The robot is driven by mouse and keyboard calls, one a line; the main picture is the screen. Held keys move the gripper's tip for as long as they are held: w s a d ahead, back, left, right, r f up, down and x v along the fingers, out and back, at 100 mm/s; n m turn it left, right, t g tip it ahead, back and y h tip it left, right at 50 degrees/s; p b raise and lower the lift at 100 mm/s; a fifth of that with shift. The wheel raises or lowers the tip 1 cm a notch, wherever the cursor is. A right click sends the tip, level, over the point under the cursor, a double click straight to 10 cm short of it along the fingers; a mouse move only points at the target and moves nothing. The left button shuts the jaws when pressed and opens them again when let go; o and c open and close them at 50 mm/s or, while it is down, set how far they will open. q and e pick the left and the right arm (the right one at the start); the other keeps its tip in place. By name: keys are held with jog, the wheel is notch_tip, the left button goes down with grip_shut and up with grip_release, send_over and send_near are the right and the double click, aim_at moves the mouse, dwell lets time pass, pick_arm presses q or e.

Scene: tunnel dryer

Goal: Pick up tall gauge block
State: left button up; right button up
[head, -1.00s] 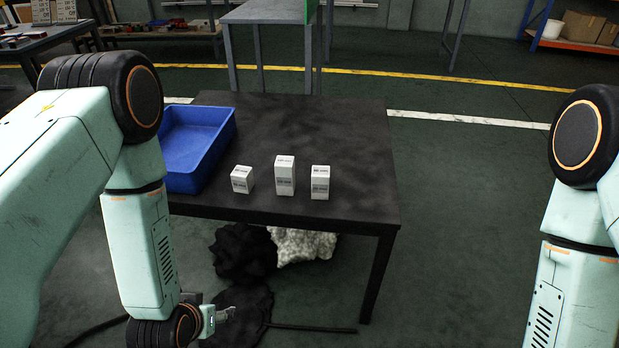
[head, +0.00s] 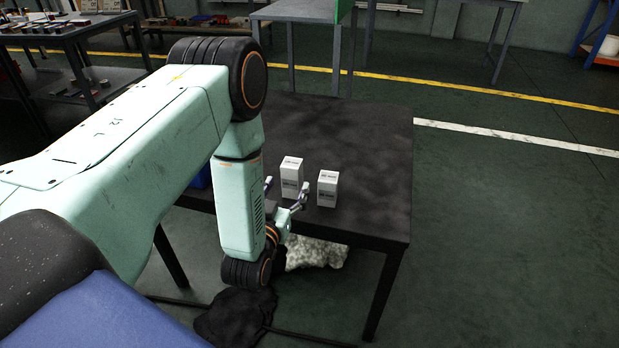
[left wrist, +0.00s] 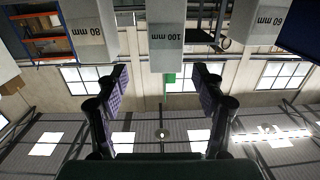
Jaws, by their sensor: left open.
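The tall gauge block (head: 291,180) is white and stands upright on the black table between two shorter ones. In the left wrist view, which is upside down, the tall block (left wrist: 167,45) reads 100 mm. My left gripper (head: 287,187) is open, at the table's front edge, with its fingers spread to either side of the tall block's front. The left wrist view shows the fingers (left wrist: 161,75) apart, with the block ahead of the gap; contact cannot be told. My right gripper is not in view.
A short block (head: 328,188) stands close to the right of the tall one. The blue bin (head: 200,180) is mostly hidden. The table's right side (head: 375,150) is clear.

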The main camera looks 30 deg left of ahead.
aim_at(289, 172)
pick_arm(q)
jog(key=shift+r, duration=0.6)
jog(key=b+x, duration=0.1)
jog(key=x, duration=0.1)
jog(key=b+x, duration=0.1)
jog(key=x, duration=0.1)
jog(key=a+b+x, duration=0.1)
jog(key=x, duration=0.2)
jog(key=shift+s+f, duration=0.2)
jog(key=shift+f, duration=0.05)
jog(key=shift+w, duration=0.35)
jog(key=shift+r, duration=0.1)
grip_shut()
